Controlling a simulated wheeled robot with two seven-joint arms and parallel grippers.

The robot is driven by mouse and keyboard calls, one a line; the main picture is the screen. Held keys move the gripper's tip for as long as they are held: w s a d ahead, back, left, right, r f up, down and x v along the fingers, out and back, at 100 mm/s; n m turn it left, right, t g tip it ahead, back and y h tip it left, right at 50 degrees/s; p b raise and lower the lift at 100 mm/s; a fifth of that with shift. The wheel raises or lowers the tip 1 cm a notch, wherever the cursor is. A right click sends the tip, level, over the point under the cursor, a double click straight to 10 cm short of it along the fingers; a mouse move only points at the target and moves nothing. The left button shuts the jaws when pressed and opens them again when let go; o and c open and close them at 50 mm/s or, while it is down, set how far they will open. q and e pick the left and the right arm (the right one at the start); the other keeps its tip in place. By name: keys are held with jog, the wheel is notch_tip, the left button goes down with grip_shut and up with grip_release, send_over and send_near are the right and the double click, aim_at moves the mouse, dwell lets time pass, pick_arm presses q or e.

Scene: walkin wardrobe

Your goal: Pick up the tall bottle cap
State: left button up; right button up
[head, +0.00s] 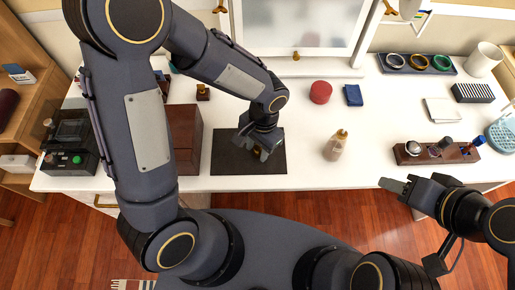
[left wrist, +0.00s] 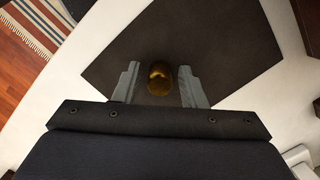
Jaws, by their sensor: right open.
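A gold-brown rounded cap (left wrist: 160,78) sits on a dark mat (left wrist: 215,40) in the left wrist view. My left gripper (left wrist: 157,84) is open, with one finger on each side of the cap and a small gap at each side. In the head view my left gripper (head: 258,152) is low over the dark mat (head: 225,165) and mostly hides the cap. A bottle (head: 334,150) with a gold top stands to the right of the mat. My right gripper (head: 394,186) is open and empty at the counter's front edge.
A brown box (head: 187,140) stands left of the mat. A red round box (head: 320,92) and a blue box (head: 353,95) lie behind. A wooden holder (head: 436,152) is on the right. The white counter around the bottle is mostly clear.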

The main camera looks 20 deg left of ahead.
pick_arm(q)
grip_shut()
jog(key=shift+r, duration=0.1)
